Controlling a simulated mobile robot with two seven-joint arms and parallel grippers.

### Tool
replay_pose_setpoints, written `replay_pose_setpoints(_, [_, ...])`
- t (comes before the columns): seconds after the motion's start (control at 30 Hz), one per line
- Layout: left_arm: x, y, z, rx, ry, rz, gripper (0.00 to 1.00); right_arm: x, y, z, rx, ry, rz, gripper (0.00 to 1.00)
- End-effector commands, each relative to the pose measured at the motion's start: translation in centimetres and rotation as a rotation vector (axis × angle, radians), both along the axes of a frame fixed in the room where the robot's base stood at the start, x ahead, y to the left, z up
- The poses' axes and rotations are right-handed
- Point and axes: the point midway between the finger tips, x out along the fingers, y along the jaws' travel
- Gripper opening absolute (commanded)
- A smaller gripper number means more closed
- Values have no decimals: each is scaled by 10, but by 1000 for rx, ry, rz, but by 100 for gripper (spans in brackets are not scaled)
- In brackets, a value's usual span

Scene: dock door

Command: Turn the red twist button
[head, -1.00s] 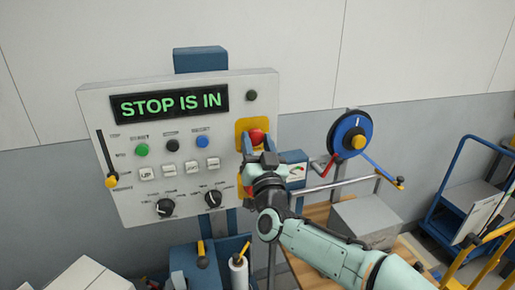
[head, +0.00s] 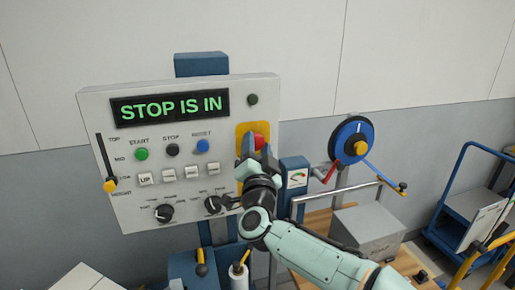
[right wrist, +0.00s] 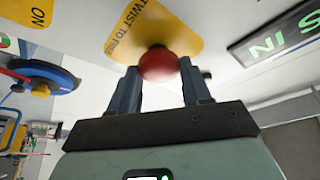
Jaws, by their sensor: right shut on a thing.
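The red twist button (head: 259,141) sits on a yellow plate (head: 244,131) at the right side of the grey control panel (head: 100,190). My right gripper (head: 252,153) is at the button from below and in front, hiding part of it. In the right wrist view the red button (right wrist: 158,66) is a round head between the two blue-grey fingers, which are shut on it. The yellow plate behind it carries the words "TWIST TO" and more text, partly cut off. The panel display (head: 170,106) reads "STOP IS IN". My left gripper is not in view.
Green, black and blue buttons, white keys and two black knobs (head: 164,212) fill the panel left of my gripper.

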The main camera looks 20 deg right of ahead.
Motion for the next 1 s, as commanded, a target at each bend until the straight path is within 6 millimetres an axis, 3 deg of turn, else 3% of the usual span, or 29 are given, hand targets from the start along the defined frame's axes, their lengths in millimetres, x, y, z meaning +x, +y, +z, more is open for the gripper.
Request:
replay_pose_setpoints(0.27, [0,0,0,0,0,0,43,0,0,1,1,-2,0,17])
replay_pose_setpoints(0.3, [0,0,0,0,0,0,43,0,0,1,0,-1,0,54])
replay_pose_setpoints(0.37, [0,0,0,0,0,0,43,0,0,1,0,-1,0,72])
replay_pose_setpoints(0.73, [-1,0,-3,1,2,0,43,-4,1,-1,1,-1,1,72])
replay_pose_setpoints(0.87, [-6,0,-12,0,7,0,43,-20,5,-8,1,0,3,72])
replay_pose_setpoints(1.0, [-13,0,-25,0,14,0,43,-49,12,-18,0,-1,4,72])
